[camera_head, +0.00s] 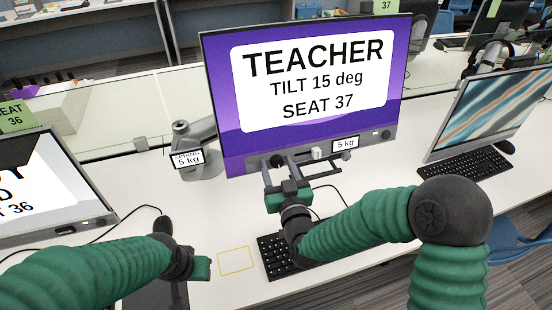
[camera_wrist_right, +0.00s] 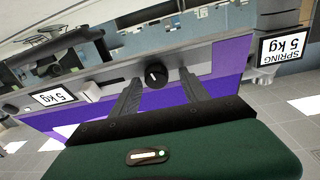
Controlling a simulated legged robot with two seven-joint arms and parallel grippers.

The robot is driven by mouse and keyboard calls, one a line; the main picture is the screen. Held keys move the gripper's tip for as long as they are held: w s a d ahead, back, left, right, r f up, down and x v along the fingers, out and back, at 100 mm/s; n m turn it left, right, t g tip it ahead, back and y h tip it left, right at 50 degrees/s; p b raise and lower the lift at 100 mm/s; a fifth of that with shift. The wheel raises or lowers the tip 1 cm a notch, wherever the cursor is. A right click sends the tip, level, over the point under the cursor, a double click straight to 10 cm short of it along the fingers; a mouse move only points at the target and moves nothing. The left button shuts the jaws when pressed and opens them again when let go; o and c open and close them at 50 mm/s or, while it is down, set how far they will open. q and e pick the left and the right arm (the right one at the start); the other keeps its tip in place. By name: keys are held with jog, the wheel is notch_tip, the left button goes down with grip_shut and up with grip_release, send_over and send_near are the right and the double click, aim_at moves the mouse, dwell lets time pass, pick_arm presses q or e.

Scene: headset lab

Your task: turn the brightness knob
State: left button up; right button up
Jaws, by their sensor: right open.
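The purple-screened monitor (camera_head: 222,100) reads TEACHER, TILT 15 deg, SEAT 37. A round black knob (camera_wrist_right: 156,75) with a pale mark sits on its lower bezel; it is partly hidden in the head view. My right gripper (camera_wrist_right: 159,80) is open, with one finger on either side of this knob in the wrist view. I cannot tell whether the fingers touch it. A second small dark knob (camera_head: 386,134) is at the bezel's right end. I cannot read which is brightness. My left gripper (camera_head: 201,267) is low over the desk; its fingers are not clear.
A white block (camera_head: 316,153) and a 5 kg label (camera_head: 345,143) are on the bezel right of the knob. A grey monitor arm (camera_head: 196,133) with a 5 kg label stands left. A keyboard (camera_head: 272,262) lies below. The yellow-outlined desk patch (camera_head: 236,261) is empty.

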jog(key=shift+s+d, duration=0.2)
jog(key=shift+s, duration=0.05)
jog(key=shift+c, duration=0.4)
jog(key=shift+w+d+f, duration=0.1)
jog(key=shift+w+d, duration=0.1)
jog(key=c, duration=0.5)
pick_arm(q)
jog(key=shift+s+d+r, duration=0.1)
jog(key=shift+s+d, duration=0.05)
pick_arm(e)
jog(key=shift+a, duration=0.15)
grip_shut()
